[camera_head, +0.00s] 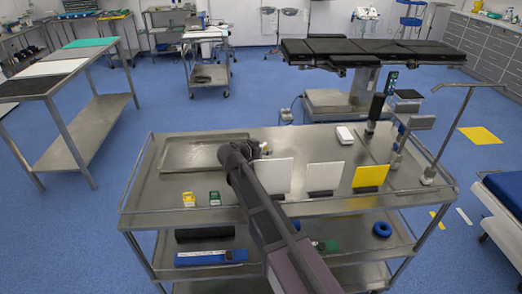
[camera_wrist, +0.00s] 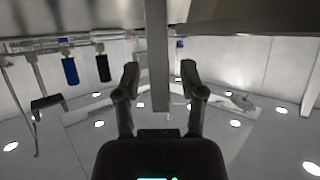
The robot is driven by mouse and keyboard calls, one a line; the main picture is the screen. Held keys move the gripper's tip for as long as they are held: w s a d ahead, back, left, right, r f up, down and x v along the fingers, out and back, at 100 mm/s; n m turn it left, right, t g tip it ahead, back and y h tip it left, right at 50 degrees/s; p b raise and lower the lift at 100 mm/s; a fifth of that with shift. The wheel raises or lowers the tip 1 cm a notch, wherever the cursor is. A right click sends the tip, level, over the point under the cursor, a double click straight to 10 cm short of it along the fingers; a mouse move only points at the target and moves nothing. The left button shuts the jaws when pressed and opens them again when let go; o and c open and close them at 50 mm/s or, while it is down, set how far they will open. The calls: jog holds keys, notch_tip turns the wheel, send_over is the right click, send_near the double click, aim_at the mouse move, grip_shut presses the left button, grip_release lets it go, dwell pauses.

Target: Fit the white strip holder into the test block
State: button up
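My gripper (camera_head: 262,149) is above the steel cart, at the upper left of a white upright panel (camera_head: 276,175), partly hidden by my arm. In the wrist view my gripper (camera_wrist: 160,72) has its two fingers apart. A grey upright bar or plate edge (camera_wrist: 157,60) stands between them, with a visible gap on each side. A small yellow block (camera_head: 188,199) and a small green block (camera_head: 214,198) stand on the cart's left front. A small white object (camera_head: 344,134) lies at the cart's back. I cannot tell which things are the strip holder and test block.
A shallow steel tray (camera_head: 180,154) lies at the cart's back left. Another white panel (camera_head: 324,177) and a yellow panel (camera_head: 370,176) stand in dark bases to the right. Bottles and a metal stand (camera_head: 428,176) occupy the right end. The cart's front left has bare room.

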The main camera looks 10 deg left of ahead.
jog(key=shift+r, duration=0.2)
jog(key=shift+s+a+r+p, duration=0.1)
jog(key=shift+s+r+p, duration=0.1)
jog(key=shift+p, duration=0.1)
jog(key=p+v, duration=0.5)
jog(key=v, duration=0.6)
jog(key=shift+s, duration=0.2)
jog(key=shift+a, duration=0.1)
jog(key=shift+o, duration=0.5)
jog(key=shift+r, duration=0.1)
